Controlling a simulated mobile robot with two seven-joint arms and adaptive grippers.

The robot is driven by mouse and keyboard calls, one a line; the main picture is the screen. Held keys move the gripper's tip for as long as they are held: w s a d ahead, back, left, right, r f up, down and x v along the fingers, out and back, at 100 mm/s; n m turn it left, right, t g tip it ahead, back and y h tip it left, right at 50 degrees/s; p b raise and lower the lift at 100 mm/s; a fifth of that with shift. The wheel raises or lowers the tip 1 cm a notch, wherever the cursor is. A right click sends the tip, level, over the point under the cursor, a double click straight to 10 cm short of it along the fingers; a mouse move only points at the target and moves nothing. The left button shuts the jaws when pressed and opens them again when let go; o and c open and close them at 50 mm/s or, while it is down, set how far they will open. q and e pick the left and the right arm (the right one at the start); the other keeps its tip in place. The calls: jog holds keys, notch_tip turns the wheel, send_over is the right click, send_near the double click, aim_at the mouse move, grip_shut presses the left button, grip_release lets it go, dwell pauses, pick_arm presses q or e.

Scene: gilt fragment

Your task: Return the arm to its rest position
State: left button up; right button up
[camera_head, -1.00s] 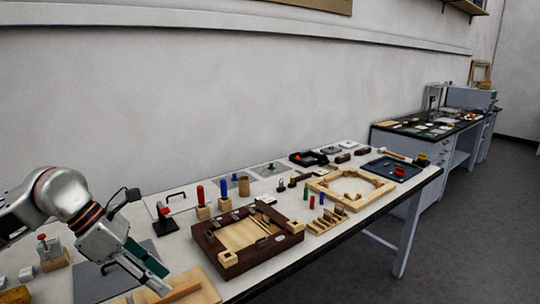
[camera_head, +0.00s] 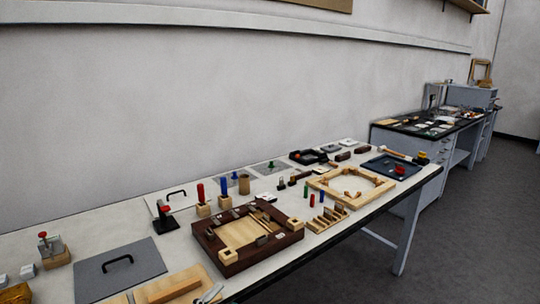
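Neither of my arms can be made out in the head view, and neither gripper can be identified. The near left part of the long table (camera_head: 60,240), where an arm reached in earlier, now shows uncovered. A small silvery piece (camera_head: 211,293) lies over the edge of the light wooden board (camera_head: 160,292) at the bottom of the picture; I cannot tell what it is.
On the table stand a grey plate with a black handle (camera_head: 120,265), a dark wooden tray (camera_head: 215,257), a light wooden frame (camera_head: 325,184) and a blue tray (camera_head: 378,168). A second bench (camera_head: 392,140) stands at the back right. Floor is clear at right.

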pick_arm(q)
jog(key=s+a+f+n+g+y, duration=0.1)
jog(key=s+a+f+n+y, duration=0.2)
jog(key=f, duration=0.6)
jog(key=s+a+f+n+g+y, duration=0.2)
jog(key=s+f+n, duration=0.4)
jog(key=f, duration=0.3)
jog(key=s+a+f+n+g+y, duration=0.2)
jog(key=s+a+f+n+y, duration=0.2)
jog(key=s+f, duration=0.3)
notch_tip(320, 180, down, 2)
jog(key=shift+n, duration=0.6)
